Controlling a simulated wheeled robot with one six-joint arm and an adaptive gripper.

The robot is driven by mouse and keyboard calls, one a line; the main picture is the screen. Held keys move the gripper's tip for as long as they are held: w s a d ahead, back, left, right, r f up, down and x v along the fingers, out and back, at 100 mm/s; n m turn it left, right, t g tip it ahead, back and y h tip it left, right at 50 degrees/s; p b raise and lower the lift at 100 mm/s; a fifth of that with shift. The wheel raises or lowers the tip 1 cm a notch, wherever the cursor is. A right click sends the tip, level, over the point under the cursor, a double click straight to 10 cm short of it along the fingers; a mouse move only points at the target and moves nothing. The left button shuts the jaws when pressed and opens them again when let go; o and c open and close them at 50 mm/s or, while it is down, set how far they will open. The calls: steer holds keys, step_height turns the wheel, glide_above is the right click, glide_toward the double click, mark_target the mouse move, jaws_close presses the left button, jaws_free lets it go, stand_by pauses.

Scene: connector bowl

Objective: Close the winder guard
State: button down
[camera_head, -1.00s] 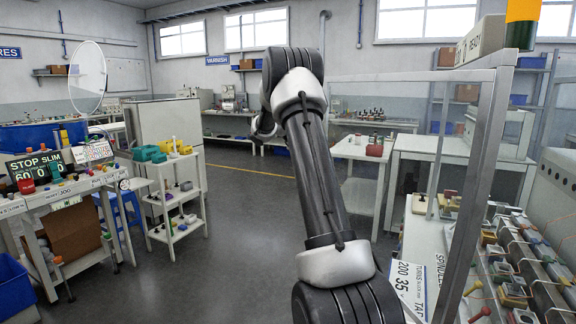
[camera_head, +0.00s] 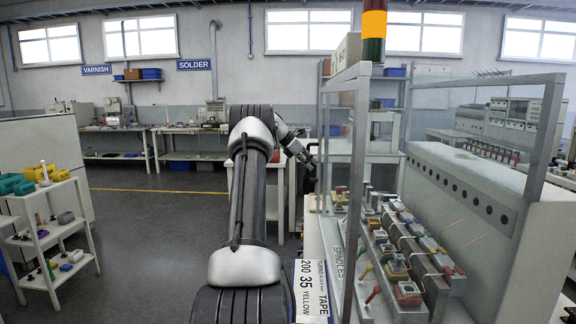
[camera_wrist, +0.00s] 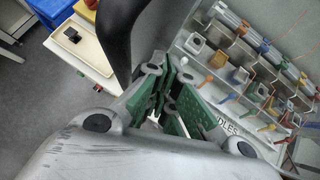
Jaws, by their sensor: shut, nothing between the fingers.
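The winder (camera_head: 470,190) stands at the right in the head view, with a row of spindles (camera_head: 400,260) inside a grey metal frame. Its clear winder guard (camera_head: 340,125) looks steeply foreshortened along the frame's left side. I cannot tell whether it is flush with the frame. My gripper (camera_head: 312,165) is at the guard's far edge, just left of it; contact cannot be made out. In the wrist view, the green pads of my gripper (camera_wrist: 168,95) are together and empty, and spindles show at the upper right (camera_wrist: 235,60).
A signal lamp (camera_head: 374,30) rises above the frame's front post (camera_head: 352,200). Another clear panel on the right ends at a metal post (camera_head: 540,140). A shelf cart (camera_head: 45,240) stands at the left. Benches (camera_head: 110,145) line the back wall. The floor between is open.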

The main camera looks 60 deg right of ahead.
steer(key=shift+s+d+r, duration=0.1)
steer(key=shift+s+d, duration=0.25)
steer(key=shift+s, duration=0.3)
steer(key=shift+s+d+f, duration=0.1)
steer(key=shift+s+d, duration=0.25)
steer(key=shift+s, duration=0.35)
steer(key=shift+s+d+r, duration=0.1)
steer(key=shift+s+d, duration=0.25)
steer(key=shift+s, duration=0.3)
steer(key=shift+r, duration=0.1)
steer(key=v, duration=1.2)
steer(key=shift+w+a, duration=0.25)
steer(key=shift+w, duration=0.3)
